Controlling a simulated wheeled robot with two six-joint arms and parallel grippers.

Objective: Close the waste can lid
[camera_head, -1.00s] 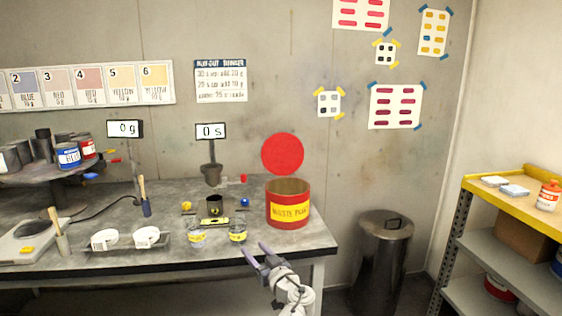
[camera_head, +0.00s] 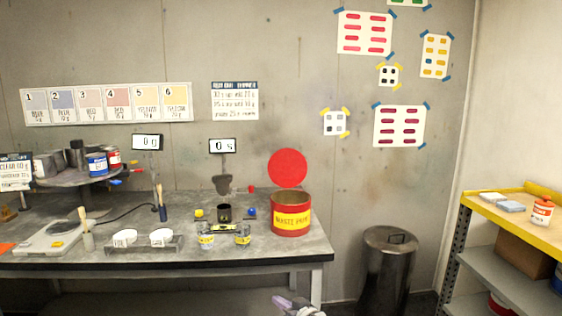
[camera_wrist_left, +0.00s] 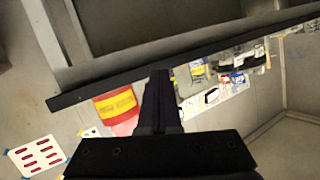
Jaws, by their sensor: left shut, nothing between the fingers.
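The red waste can (camera_head: 291,216) with a yellow WASTE PAINT label stands upright near the right end of the bench. Its round red lid (camera_head: 287,168) stands up open behind the rim. My left gripper (camera_head: 290,303) is at the bottom edge of the head view, below and in front of the bench, apart from the can, and mostly cut off. In the left wrist view its dark fingers (camera_wrist_left: 162,78) are together with nothing between them. That view is tilted, and the can (camera_wrist_left: 116,102) shows left of the fingers, partly behind the bench edge. My right gripper is out of view.
The bench (camera_head: 180,257) also holds small glass jars (camera_head: 206,241), a dark cup (camera_head: 224,212), brushes and a scale (camera_head: 50,239). A metal bin (camera_head: 388,268) stands on the floor to the right, beside a yellow-topped shelf (camera_head: 520,228).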

